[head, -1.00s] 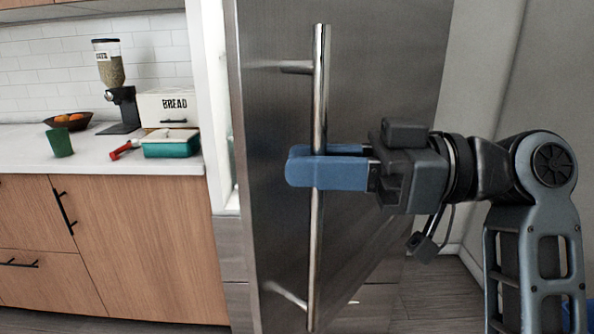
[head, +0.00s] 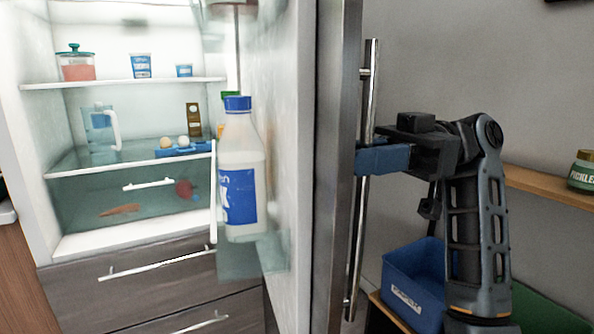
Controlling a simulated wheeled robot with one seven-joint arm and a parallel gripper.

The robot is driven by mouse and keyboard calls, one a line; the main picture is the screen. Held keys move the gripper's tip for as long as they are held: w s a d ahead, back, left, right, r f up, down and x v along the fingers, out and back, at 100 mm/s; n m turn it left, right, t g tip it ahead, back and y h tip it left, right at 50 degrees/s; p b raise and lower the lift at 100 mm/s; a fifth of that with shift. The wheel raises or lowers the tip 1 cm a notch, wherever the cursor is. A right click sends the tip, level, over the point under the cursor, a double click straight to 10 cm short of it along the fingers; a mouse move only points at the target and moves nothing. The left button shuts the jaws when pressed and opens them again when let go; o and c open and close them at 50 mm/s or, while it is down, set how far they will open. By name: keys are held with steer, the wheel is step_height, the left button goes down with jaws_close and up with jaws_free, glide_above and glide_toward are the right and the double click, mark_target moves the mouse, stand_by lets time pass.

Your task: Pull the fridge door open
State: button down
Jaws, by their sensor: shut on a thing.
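The fridge door (head: 337,120) stands wide open, seen nearly edge-on in the middle of the head view. Its long vertical metal handle (head: 369,90) is on the right side of the door. My gripper (head: 372,160) has blue fingers shut around the handle, a little above its middle. The inner face of the door (head: 296,150) shows, with a milk bottle (head: 240,180) in its shelf. The lit fridge interior (head: 120,180) is exposed on the left.
Fridge shelves hold a jar (head: 76,66), tubs (head: 141,66), a jug (head: 100,130) and eggs (head: 173,143). Drawers (head: 160,290) lie below. On the right are a blue bin (head: 415,275), a wooden shelf (head: 535,184) and a pickle jar (head: 583,172), near my arm.

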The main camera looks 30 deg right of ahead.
steer(key=s+d+n+g, duration=0.1)
steer(key=d+g, duration=0.1)
steer(key=d, duration=0.5)
steer(key=shift+b, duration=0.4)
steer(key=c, duration=1.2)
jaws_free()
steer(key=shift+d, duration=0.1)
steer(key=shift+d+b, duration=1.1)
steer(key=shift+d, duration=2.7)
